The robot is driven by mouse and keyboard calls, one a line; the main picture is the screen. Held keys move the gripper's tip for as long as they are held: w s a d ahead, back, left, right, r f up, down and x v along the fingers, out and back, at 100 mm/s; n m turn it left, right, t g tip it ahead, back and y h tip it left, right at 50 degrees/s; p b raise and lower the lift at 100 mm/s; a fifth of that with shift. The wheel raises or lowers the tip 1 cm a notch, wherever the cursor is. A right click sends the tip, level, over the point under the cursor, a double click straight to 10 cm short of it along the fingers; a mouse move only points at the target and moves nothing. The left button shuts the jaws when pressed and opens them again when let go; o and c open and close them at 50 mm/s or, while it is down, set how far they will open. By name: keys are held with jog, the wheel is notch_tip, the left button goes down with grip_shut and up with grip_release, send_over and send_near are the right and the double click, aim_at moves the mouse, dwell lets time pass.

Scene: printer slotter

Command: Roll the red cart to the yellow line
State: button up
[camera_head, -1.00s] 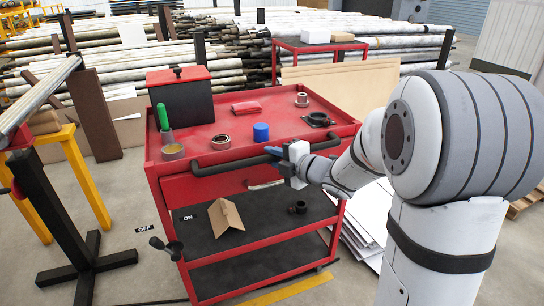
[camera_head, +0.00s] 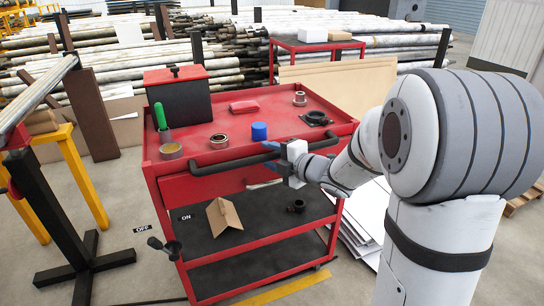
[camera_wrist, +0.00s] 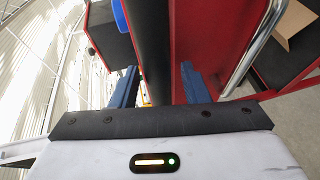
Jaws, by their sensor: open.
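The red cart (camera_head: 250,125) stands in the middle of the head view, with a red top and dark lower shelves. Its black handle bar (camera_head: 222,164) runs along the near side. My gripper (camera_head: 267,163) is at the right half of this bar, with its blue fingers apart. In the wrist view the dark bar (camera_wrist: 150,45) passes between the two open fingers of my gripper (camera_wrist: 158,82). Whether a finger touches it, I cannot tell. The yellow line (camera_head: 275,291) shows on the floor below the cart's near right side, partly hidden by the cart.
The cart carries a black box with a red lid (camera_head: 178,95), a blue cylinder (camera_head: 259,131) and tape rolls. A black stand (camera_head: 75,225) is on the left. Pipe racks fill the back.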

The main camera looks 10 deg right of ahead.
jog(key=p+v, duration=0.2)
jog(key=v, duration=0.5)
jog(key=shift+s+d, duration=0.2)
jog(key=shift+s, duration=0.1)
jog(key=s+d+r+m+h+p, duration=0.2)
jog(key=d+r+m+h+p, duration=0.25)
jog(key=r+m+p, duration=0.3)
jog(key=s+d+r+m+h+p, duration=0.1)
jog(key=d+r+m+h+p, duration=0.3)
jog(key=r+m+h+p, duration=0.3)
jog(key=s+a+r+m+g+p, duration=0.1)
jog(key=s+r+m+g+p, duration=0.1)
jog(key=s, duration=0.4)
jog(key=s+a+r+m+g+y+p, duration=0.1)
jog(key=s+a+r+m+g+p, duration=0.1)
jog(key=s+r+m+g+p, duration=0.1)
jog(key=s+a+r+m+g+p, duration=0.2)
jog(key=s+p, duration=0.5)
jog(key=s, duration=0.4)
jog(key=r+m+g, duration=0.1)
jog(key=m+g, duration=0.1)
jog(key=m, duration=0.1)
jog(key=shift+a+r+g+p, duration=0.15)
jog(key=shift+a+g+p, duration=0.15)
jog(key=shift+p, duration=0.1)
